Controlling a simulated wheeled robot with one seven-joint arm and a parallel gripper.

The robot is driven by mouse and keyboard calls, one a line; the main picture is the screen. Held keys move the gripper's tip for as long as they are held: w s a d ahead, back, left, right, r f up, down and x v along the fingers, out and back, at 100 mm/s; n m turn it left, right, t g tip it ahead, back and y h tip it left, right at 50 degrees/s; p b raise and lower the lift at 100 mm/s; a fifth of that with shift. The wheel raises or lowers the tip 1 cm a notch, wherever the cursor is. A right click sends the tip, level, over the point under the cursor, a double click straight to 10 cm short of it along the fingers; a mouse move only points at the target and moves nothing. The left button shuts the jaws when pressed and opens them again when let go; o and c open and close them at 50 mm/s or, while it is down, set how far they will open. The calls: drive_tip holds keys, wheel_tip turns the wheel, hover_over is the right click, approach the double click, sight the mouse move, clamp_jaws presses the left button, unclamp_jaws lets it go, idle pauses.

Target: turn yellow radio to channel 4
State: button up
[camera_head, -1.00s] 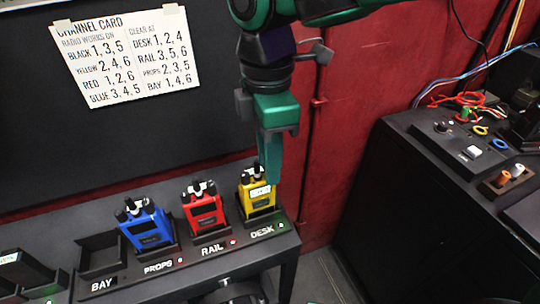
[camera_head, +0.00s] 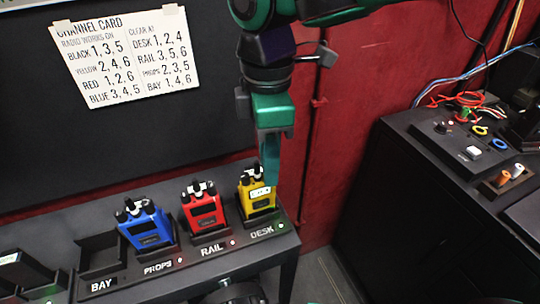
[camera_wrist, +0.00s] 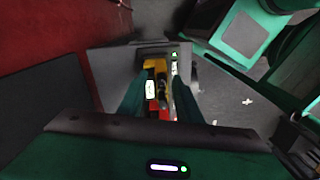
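The yellow radio (camera_head: 257,201) stands in the DESK slot, at the right end of the rack, with black knobs on top and a small white display whose text is too small to read surely. My gripper (camera_head: 269,184) points down at the radio's top from behind and to its right. In the wrist view, my gripper's two fingers (camera_wrist: 159,85) stand apart, with the yellow radio (camera_wrist: 155,69) and its dark knobs showing between them. I cannot tell whether a finger touches a knob. The channel card (camera_head: 128,55) lists yellow 2, 4, 6 and desk 1, 2, 4.
The red radio (camera_head: 204,208) stands in RAIL and the blue radio (camera_head: 146,227) in PROPS. The BAY slot (camera_head: 102,258) is empty. A green light (camera_head: 281,225) shows by the DESK label. A black cabinet (camera_head: 430,215) with cables stands at the right.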

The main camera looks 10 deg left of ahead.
wheel_tip(320, 180, up, 11)
drive_tip(key=shift+w+f, duration=0.15)
idle(0.6)
drive_tip(key=shift+w, duration=0.1)
drive_tip(key=w+d+f+m, duration=0.2)
drive_tip(key=d+m, duration=0.2)
drive_tip(key=d, duration=0.5)
drive_tip(key=w+d+f+m, duration=0.3)
drive_tip(key=d+m, duration=0.2)
drive_tip(key=d, duration=0.4)
drive_tip(key=w+d+f+m, duration=0.2)
drive_tip(key=d+m, duration=0.2)
drive_tip(key=d, duration=0.5)
drive_tip(key=s+d+f+m, duration=0.5)
drive_tip(key=s+d+m, duration=0.2)
drive_tip(key=d, duration=0.3)
drive_tip(key=s+d+f+m, duration=0.6)
drive_tip(key=s+d+m, duration=0.1)
drive_tip(key=d, duration=0.3)
drive_tip(key=shift+s+d+f+m, duration=0.25)
drive_tip(key=shift+s+d+m, duration=0.1)
drive_tip(key=shift+m, duration=0.35)
